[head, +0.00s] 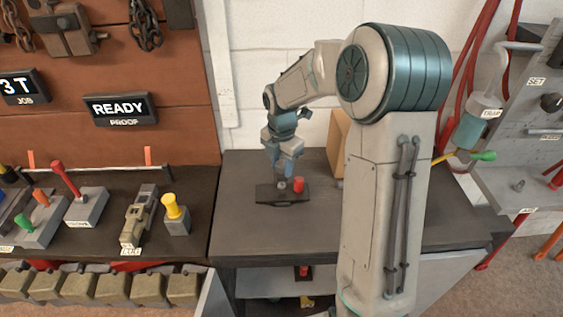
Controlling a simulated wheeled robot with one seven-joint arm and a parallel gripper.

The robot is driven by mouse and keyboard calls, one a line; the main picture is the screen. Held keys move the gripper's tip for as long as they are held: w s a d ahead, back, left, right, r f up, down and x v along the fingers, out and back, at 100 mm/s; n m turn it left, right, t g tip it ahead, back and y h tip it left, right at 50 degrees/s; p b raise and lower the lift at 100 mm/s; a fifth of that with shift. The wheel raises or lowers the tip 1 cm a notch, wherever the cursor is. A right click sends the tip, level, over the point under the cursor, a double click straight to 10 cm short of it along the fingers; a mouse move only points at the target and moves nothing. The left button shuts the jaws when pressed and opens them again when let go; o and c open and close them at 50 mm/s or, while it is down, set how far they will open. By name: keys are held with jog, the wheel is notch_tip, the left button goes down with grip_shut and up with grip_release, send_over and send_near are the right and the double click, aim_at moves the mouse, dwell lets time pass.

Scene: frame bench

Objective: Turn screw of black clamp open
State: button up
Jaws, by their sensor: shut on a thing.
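The black clamp (267,196) lies on the dark bench top in the middle of the head view, a low black body with a handle-like front edge. A red knob (299,184) stands up at its right side. My gripper (282,180) points down over the middle of the clamp, left of the red knob. It is shut on a small grey upright part, which looks like the clamp's screw (282,187). The fingers are small in this view and hide most of the screw. How far the screw is turned cannot be seen.
The dark bench top (400,225) around the clamp is largely clear. A tan box (339,140) stands behind, partly hidden by my arm. A left bench holds a yellow-topped block (174,212) and several fixtures. A grey panel (530,110) with a green-tipped tool (483,156) stands right.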

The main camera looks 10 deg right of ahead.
aim_at(282, 164)
dwell(0.4)
jog(key=o, duration=1)
notch_tip(282, 164, up, 14)
jog(key=shift+f+b, duration=0.1)
jog(key=shift+b, duration=0.3)
jog(key=shift+s+d+f+m+t, duration=0.15)
jog(key=shift+s+f+m+t, duration=0.4)
jog(key=shift+s+m, duration=3.55)
jog(key=shift+s+d+f+m+t, duration=0.15)
jog(key=shift+s+f+m+t, duration=0.4)
jog(key=shift+s+m, duration=3.55)
jog(key=shift+s+d+f+m+t, duration=0.15)
jog(key=shift+s+f+m+t, duration=0.4)
jog(key=shift+s+m, duration=3.5)
